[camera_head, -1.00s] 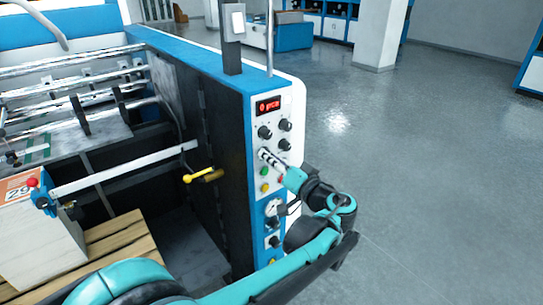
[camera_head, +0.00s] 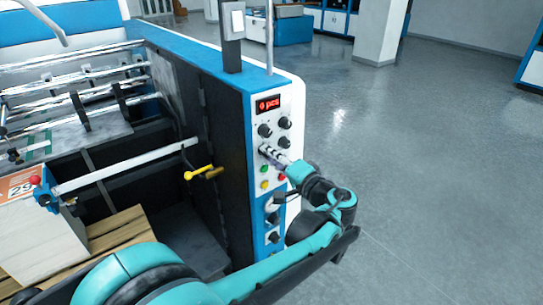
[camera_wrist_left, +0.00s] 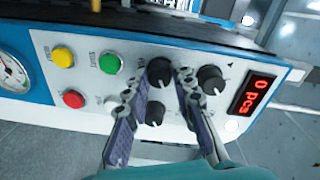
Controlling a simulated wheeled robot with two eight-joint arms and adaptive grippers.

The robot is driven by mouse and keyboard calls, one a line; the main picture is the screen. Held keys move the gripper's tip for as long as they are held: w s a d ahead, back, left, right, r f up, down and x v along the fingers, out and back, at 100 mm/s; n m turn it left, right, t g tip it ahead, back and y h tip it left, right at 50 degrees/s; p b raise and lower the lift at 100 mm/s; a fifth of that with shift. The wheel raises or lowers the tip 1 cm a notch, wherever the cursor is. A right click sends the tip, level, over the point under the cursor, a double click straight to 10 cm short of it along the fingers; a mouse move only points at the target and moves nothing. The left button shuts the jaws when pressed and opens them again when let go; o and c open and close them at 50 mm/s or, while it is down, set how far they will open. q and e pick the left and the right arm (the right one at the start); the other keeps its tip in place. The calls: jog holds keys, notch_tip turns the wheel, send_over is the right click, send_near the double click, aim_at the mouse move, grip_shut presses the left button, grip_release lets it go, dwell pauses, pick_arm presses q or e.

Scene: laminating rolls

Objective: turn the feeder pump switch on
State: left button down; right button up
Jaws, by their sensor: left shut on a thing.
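My left gripper (camera_head: 266,150) is at the white control panel (camera_head: 257,192) on the end of the blue machine. In the left wrist view my left gripper (camera_wrist_left: 160,77) has a finger on each side of a black rotary knob (camera_wrist_left: 160,70) and is shut on it. This is the lower left of the black knobs as seen from the head, where the fingers hide it. No readable label shows whether it is the feeder pump switch, and I cannot tell its setting. My right gripper is not in view.
Other black knobs (camera_head: 285,122) sit close by, under a red display (camera_head: 268,104) reading "0 pcs". Green (camera_wrist_left: 110,63), yellow (camera_wrist_left: 63,57) and red (camera_wrist_left: 74,99) buttons and a gauge (camera_wrist_left: 12,73) are beside them. The floor (camera_head: 430,170) to the right is clear.

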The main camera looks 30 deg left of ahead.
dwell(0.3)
pick_arm(q)
jog(key=c, duration=1.3)
grip_release()
jog(key=shift+o, duration=0.2)
jog(key=shift+d, duration=0.1)
jog(key=v, duration=1.1)
jog(key=shift+s+d, duration=0.25)
jog(key=shift+d, duration=0.15)
jog(key=shift+a+f, duration=0.1)
